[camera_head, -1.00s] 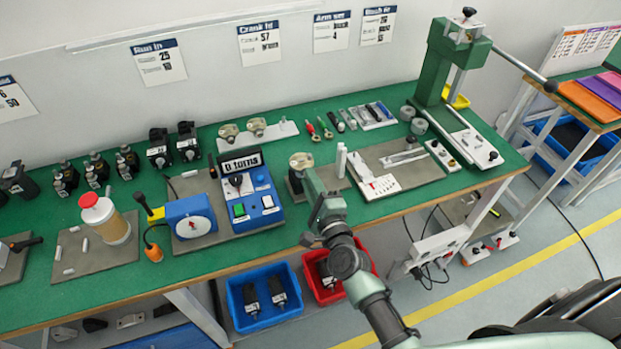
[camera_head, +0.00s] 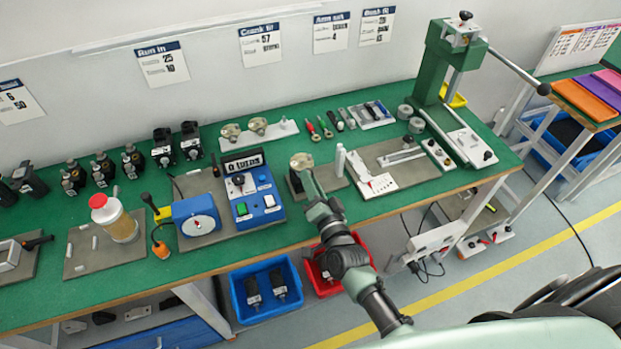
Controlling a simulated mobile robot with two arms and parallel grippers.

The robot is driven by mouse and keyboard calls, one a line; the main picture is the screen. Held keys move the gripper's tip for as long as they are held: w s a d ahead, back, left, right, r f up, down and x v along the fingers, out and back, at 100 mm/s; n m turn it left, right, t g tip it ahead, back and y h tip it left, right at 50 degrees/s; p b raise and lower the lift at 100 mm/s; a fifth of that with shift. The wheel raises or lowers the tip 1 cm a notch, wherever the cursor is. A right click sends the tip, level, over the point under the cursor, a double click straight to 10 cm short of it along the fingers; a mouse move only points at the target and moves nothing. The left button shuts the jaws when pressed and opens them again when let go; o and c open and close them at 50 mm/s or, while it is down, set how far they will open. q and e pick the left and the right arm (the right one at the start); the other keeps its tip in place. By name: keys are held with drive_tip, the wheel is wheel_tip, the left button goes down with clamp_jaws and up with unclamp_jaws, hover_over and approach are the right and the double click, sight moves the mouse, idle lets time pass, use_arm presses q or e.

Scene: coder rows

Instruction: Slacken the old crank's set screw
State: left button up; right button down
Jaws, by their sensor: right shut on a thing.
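A tan, round-topped part (camera_head: 302,161) stands on a small grey mat at the front middle of the green bench (camera_head: 150,270); it looks like the crank unit, but no set screw can be made out. My right gripper (camera_head: 309,181) reaches in from the front and is right at this part, its tip overlapping the near side. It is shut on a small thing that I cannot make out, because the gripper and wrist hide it. Two similar tan parts (camera_head: 258,125) stand on a pale plate behind. My left gripper is not in view.
A blue control box (camera_head: 252,190) reading "0 turns" stands close left of my right gripper. A white upright post (camera_head: 340,160) and a white plate (camera_head: 373,184) are close right. A green lever press (camera_head: 435,70) stands at the right.

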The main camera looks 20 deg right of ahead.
drive_tip(key=shift+r+n+p, duration=0.1)
drive_tip(key=shift+n+p, duration=0.7)
drive_tip(key=shift+n, duration=2.5)
drive_tip(key=c, duration=1.5)
unclamp_jaws()
drive_tip(key=shift+c, duration=0.2)
drive_tip(key=shift+o, duration=1.2)
drive_tip(key=shift+w, duration=0.15)
